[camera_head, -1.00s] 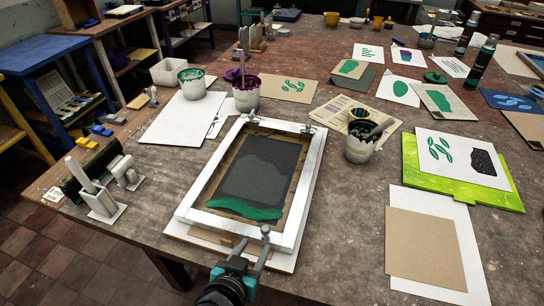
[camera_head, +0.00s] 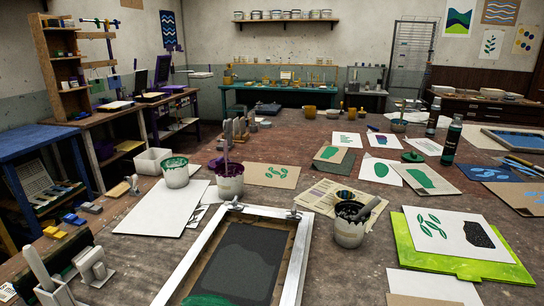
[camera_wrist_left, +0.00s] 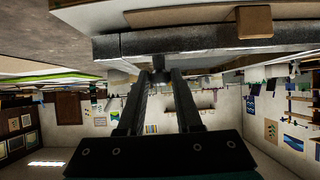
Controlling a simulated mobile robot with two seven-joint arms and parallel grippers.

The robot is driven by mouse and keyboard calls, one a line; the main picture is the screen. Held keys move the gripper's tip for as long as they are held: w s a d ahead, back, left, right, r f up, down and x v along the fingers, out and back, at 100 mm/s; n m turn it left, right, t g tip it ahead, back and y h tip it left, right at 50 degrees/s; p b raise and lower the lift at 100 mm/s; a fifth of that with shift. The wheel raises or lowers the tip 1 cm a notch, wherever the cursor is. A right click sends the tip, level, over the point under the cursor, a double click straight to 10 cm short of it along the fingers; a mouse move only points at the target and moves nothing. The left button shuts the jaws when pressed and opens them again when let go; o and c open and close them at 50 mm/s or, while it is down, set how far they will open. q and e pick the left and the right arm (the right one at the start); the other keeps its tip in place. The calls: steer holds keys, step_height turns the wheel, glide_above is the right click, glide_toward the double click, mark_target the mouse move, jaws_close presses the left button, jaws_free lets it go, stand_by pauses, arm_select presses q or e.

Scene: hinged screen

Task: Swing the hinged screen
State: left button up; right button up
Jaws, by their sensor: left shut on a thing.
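The hinged screen (camera_head: 190,258) lies on the bench at the bottom of the head view. It has a pale frame and a dark mesh, with green ink at its near end. Hinge clamps (camera_head: 293,214) show at its far edge; its near edge is cut off. In the upside-down left wrist view, the frame's grey edge (camera_wrist_left: 215,38) crosses the top, with a pale board beside it. My left gripper (camera_wrist_left: 160,74) is shut on the screen's frame at that edge; the exact contact is hard to see. My right gripper is not in view.
An ink pot (camera_head: 350,225) stands right of the screen; a purple-stained pot (camera_head: 229,182) and a green-stained pot (camera_head: 175,173) stand behind it. A lime board (camera_head: 455,262) lies at the right, white paper (camera_head: 160,208) at the left. Grey hand tools (camera_head: 95,268) stand at the left.

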arm_select(q)
jaws_close()
steer(key=r+p, duration=0.1)
steer(key=r, duration=0.1)
steer(key=w+r+p, duration=0.1)
steer(key=r+p, duration=0.3)
steer(key=shift+w+d, duration=0.2)
steer(key=shift+w, duration=0.05)
step_height(320, 180, up, 8)
steer(key=w+p, duration=0.2)
steer(key=p, duration=0.7)
steer(key=shift+d, duration=0.35)
steer(key=w+d+r+p, duration=0.1)
steer(key=w+r+p, duration=0.2)
steer(key=r, duration=1)
steer(key=shift+w+d+r+p, duration=0.2)
steer(key=shift+w+r+p, duration=0.15)
steer(key=shift+w, duration=0.35)
